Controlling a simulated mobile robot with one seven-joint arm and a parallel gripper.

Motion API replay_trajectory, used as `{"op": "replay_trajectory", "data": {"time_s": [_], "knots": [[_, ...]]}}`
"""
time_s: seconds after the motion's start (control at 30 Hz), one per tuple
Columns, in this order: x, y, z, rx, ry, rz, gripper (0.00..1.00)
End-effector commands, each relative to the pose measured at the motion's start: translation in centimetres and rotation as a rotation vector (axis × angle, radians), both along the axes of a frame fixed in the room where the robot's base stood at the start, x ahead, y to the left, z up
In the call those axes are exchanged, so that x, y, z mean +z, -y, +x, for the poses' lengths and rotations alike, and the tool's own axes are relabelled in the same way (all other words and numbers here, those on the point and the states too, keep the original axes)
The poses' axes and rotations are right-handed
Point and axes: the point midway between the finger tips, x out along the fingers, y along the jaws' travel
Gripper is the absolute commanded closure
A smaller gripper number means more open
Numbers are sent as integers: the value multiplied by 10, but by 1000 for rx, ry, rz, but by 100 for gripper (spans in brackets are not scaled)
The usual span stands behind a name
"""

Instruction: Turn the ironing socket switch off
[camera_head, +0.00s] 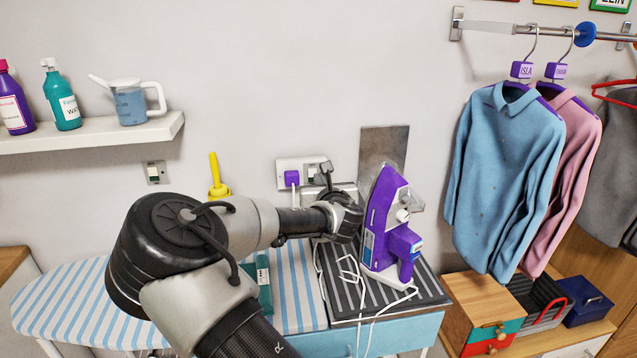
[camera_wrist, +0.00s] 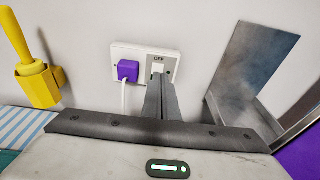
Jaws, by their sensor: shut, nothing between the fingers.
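A white wall socket plate (camera_head: 288,163) holds a purple plug (camera_head: 292,178) on its left and a rocker switch on its right. In the wrist view the plate (camera_wrist: 118,52) shows the purple plug (camera_wrist: 127,71) and the pale switch (camera_wrist: 158,67), with the word OFF above the switch. My gripper (camera_wrist: 161,82) is shut and empty. Its fingertips overlap the lower edge of the switch in this view; I cannot tell whether they touch it. In the head view my gripper (camera_head: 326,174) is at the right part of the plate, partly covering it.
A purple iron (camera_head: 385,225) stands on a striped rest right of my wrist, its pale cord looping close by. A metal plate (camera_head: 383,146) is on the wall behind it. A yellow holder (camera_head: 218,190) and another wall switch (camera_head: 156,172) are to the left.

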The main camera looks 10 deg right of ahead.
Motion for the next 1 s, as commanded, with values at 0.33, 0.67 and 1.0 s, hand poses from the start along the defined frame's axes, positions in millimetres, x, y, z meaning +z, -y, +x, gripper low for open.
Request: {"op": "replay_trajectory", "data": {"time_s": [0.33,0.67,1.0], "knots": [[28,-1,-58,2,-1,0,100],[30,-1,-67,1,-1,-1,100],[30,-1,-67,1,-1,-1,100]]}}
